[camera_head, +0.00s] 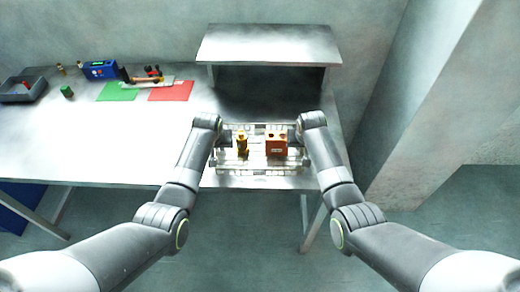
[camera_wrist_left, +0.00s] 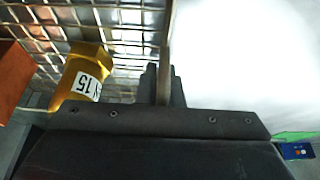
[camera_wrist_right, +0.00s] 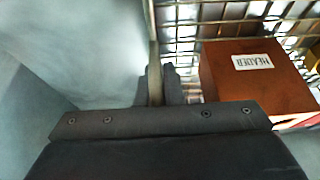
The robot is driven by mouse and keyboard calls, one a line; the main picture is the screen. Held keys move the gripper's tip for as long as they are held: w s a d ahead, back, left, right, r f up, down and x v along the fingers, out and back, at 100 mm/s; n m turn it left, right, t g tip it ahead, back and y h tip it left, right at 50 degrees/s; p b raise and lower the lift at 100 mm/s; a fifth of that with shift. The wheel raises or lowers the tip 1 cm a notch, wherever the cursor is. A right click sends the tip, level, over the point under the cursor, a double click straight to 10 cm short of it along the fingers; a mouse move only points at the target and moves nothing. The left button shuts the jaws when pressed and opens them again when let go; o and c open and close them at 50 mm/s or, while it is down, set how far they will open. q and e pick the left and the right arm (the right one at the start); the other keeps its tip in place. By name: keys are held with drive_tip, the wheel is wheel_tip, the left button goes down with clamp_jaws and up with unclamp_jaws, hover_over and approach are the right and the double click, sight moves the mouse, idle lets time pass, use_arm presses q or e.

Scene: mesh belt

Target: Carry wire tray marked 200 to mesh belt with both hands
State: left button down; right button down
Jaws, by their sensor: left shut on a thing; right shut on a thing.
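The wire tray (camera_head: 232,166) is between my two arms, over the front edge of the metal table in the head view. Its mesh (camera_wrist_left: 125,50) also shows in the left wrist view. My left gripper (camera_wrist_left: 163,84) is shut on its left side wall and my right gripper (camera_wrist_right: 157,84) on its right side wall. A brass-yellow piece (camera_head: 242,146) with a "15" label and a brown block (camera_head: 276,144) with a white label stand in the tray. I see no 200 mark. A dark surface (camera_head: 265,95) lies under a raised metal shelf; whether it is the mesh belt I cannot tell.
The metal table (camera_head: 110,150) is clear at its left front. A grey bin (camera_head: 22,88), a blue device (camera_head: 100,69), a green sheet (camera_head: 118,92) and a red sheet (camera_head: 171,91) are at the back left. A concrete pillar (camera_head: 430,100) stands at right.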

use_arm(q)
drive_tip(key=shift+w+r, duration=0.1)
drive_tip(key=shift+r, duration=0.1)
use_arm(e)
drive_tip(key=shift+w+r, duration=0.1)
drive_tip(key=shift+r, duration=0.1)
